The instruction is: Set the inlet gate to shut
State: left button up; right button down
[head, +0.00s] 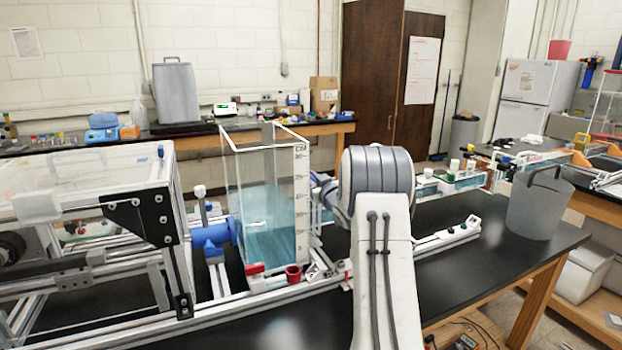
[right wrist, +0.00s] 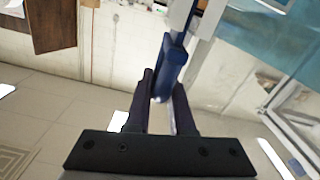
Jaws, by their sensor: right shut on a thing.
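In the right wrist view, a dark blue handle (right wrist: 170,66) hangs from a pale grey upright part. My right gripper (right wrist: 163,82) is shut on this handle, with one finger on each side of it. The handle looks like part of the inlet gate, but its setting cannot be read. My left gripper is not in view.
A blue fitting (head: 212,238) joins the tank's left side. A metal frame (head: 150,215) fills the left. A grey bucket (head: 538,205) stands on the black bench at the right.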

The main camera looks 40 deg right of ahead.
jog(key=shift+f, duration=0.9)
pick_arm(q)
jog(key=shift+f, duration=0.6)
pick_arm(e)
jog(key=c, duration=0.8)
grip_release()
jog(key=shift+r, duration=0.1)
jog(key=shift+s, duration=0.1)
pick_arm(q)
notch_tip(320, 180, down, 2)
jog(key=b, duration=0.2)
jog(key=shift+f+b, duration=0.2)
jog(key=shift+b, duration=0.1)
pick_arm(e)
jog(key=v, duration=1)
jog(key=shift+s, duration=0.15)
jog(key=shift+a, duration=0.1)
